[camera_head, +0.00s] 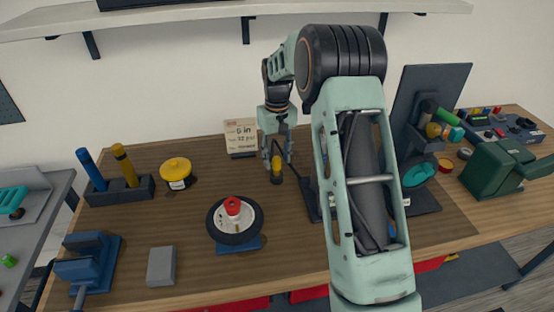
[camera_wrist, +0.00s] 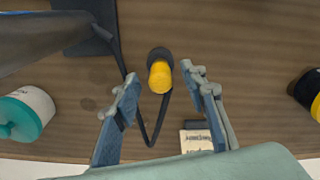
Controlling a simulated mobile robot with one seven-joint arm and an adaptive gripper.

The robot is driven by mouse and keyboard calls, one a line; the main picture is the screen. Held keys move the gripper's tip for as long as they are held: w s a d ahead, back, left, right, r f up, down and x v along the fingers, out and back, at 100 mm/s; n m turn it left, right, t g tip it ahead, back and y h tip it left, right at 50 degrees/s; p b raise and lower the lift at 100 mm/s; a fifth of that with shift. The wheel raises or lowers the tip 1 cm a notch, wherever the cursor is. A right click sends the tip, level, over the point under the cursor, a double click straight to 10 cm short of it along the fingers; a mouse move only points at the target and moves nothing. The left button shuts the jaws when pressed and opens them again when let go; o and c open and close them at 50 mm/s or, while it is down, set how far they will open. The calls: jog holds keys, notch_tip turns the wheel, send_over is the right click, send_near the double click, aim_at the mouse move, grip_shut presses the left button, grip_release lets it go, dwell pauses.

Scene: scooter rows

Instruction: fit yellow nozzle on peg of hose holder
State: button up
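The yellow nozzle (camera_head: 277,164) stands upright on the wooden bench in the head view, its yellow end above a dark base. In the wrist view the nozzle (camera_wrist: 160,77) shows between the fingertips, with a thin black hose (camera_wrist: 146,130) beside it. My gripper (camera_head: 276,154) is open and points down just over the nozzle; in the wrist view a gap shows between the fingers (camera_wrist: 159,74). A dark stand with a tall back panel (camera_head: 450,85) is on the right, partly hidden by my arm. I cannot make out the holder's peg for certain.
A small sign (camera_head: 241,134) stands behind my gripper. A yellow canister (camera_head: 176,172), a wheel (camera_head: 220,236), a rack with blue and yellow handles (camera_head: 110,194) and a blue vise (camera_head: 88,262) are to the left. A green case (camera_head: 490,172) is at the right.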

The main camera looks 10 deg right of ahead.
notch_tip(320, 180, up, 11)
dwell(0.3)
